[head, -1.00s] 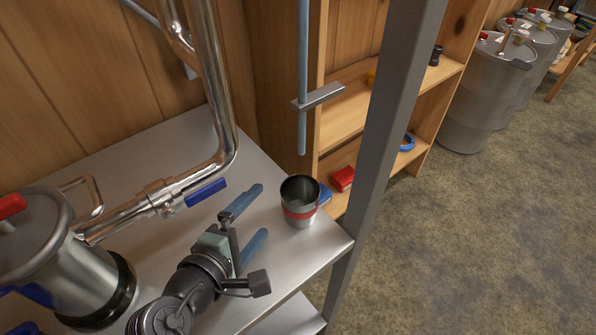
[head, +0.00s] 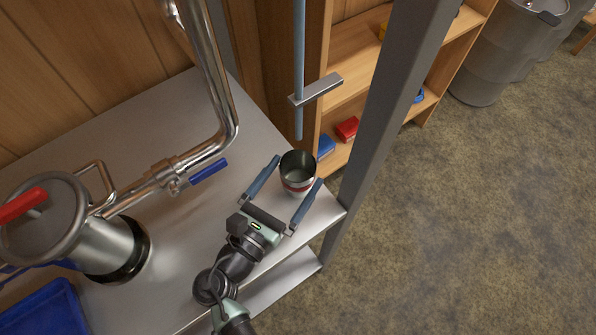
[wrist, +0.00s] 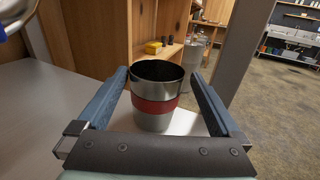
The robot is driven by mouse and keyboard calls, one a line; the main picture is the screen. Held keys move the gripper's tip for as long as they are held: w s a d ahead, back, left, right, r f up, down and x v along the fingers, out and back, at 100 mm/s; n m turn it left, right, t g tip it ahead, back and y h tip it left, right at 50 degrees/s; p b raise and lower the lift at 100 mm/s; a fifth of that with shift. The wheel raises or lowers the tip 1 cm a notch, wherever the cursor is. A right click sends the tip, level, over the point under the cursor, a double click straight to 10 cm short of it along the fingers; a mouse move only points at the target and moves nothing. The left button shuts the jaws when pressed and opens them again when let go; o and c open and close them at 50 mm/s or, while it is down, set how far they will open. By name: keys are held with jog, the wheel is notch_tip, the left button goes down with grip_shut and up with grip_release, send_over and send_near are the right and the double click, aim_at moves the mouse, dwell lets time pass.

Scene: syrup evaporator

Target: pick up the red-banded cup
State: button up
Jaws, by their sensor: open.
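The red-banded cup (head: 297,174) is a metal cup with a red band, standing upright near the right corner of the steel table. My gripper (head: 293,178) is open, with one blue finger to the left of the cup and the other to its right. In the wrist view the cup (wrist: 155,95) stands centred between the two spread fingers, its rim and red band in plain sight. A gap shows between the cup and each finger, so the gripper is not closed on it.
The steel table (head: 160,107) has a metal pipe with a blue-handled valve (head: 208,171) and a lidded steel vessel (head: 100,240) on the left. A grey post (head: 385,110) rises close to the table's right corner. Wooden shelves (head: 345,85) stand behind the cup.

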aim_at(306, 154)
jog(key=shift+r+p+x, duration=0.15)
jog(key=shift+x, duration=1.35)
jog(key=shift+r+p+x, duration=0.1)
jog(key=shift+p+x, duration=0.05)
jog(key=shift+x, duration=1.35)
jog(key=shift+a, duration=0.15)
jog(key=c, duration=1.4)
jog(key=shift+r, duration=0.15)
